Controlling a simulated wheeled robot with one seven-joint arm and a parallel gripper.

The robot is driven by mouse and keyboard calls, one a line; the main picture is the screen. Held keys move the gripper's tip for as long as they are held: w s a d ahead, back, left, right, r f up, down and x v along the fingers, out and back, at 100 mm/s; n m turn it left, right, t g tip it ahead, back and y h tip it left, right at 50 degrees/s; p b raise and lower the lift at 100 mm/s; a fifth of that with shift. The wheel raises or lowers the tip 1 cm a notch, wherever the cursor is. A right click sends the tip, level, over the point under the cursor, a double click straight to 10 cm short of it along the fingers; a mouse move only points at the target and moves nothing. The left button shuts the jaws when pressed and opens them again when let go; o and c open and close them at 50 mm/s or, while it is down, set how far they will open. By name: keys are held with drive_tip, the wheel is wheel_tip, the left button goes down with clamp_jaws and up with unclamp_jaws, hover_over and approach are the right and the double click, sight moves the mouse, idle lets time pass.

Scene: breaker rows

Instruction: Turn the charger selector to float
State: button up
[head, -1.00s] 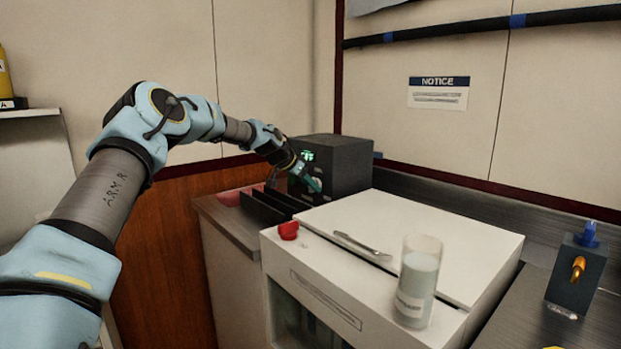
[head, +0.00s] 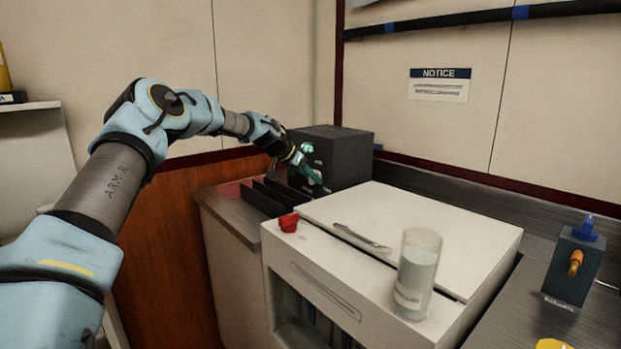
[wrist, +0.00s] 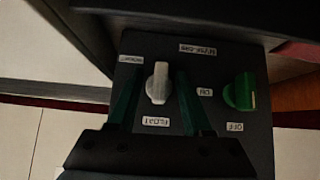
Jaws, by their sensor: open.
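The charger is a dark box (head: 345,160) at the back corner of the counter in the head view. In the wrist view its dark front panel (wrist: 215,60) carries a white selector knob (wrist: 158,82), standing lengthwise up and down in the picture. A label reading FLOAT (wrist: 156,122) is just below the knob, and another small label (wrist: 131,59) is at its upper left. A green knob (wrist: 240,92) with ON and OFF labels is to the right. My gripper (wrist: 157,100) is open, its two green fingers on either side of the white knob. Contact cannot be told.
Black dividers (head: 268,196) stand left of the charger. A small box with a tap (head: 575,265) is at right.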

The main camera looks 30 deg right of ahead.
drive_tip(key=b+v, duration=0.2)
drive_tip(key=v, duration=0.8)
drive_tip(key=shift+a+r+b, duration=0.25)
drive_tip(key=shift+a+b, duration=0.05)
drive_tip(key=s+a+f+n+y+p, duration=0.1)
drive_tip(key=s+a+f+n+y, duration=0.2)
drive_tip(key=a, duration=0.7)
drive_tip(key=s+a+f+n+y+p, duration=0.15)
drive_tip(key=s+a, duration=0.35)
drive_tip(key=a, duration=0.5)
drive_tip(key=s+a+f+n+y+p, duration=0.1)
drive_tip(key=s+a+f+n+y, duration=0.25)
drive_tip(key=a, duration=0.65)
drive_tip(key=s+a+f+n+p, duration=0.1)
drive_tip(key=s+a+n, duration=0.5)
drive_tip(key=s+a, duration=0.9)
drive_tip(key=shift+s+a+f+n+y, duration=0.15)
drive_tip(key=shift+s+a+n+y, duration=0.2)
drive_tip(key=shift+s, duration=0.2)
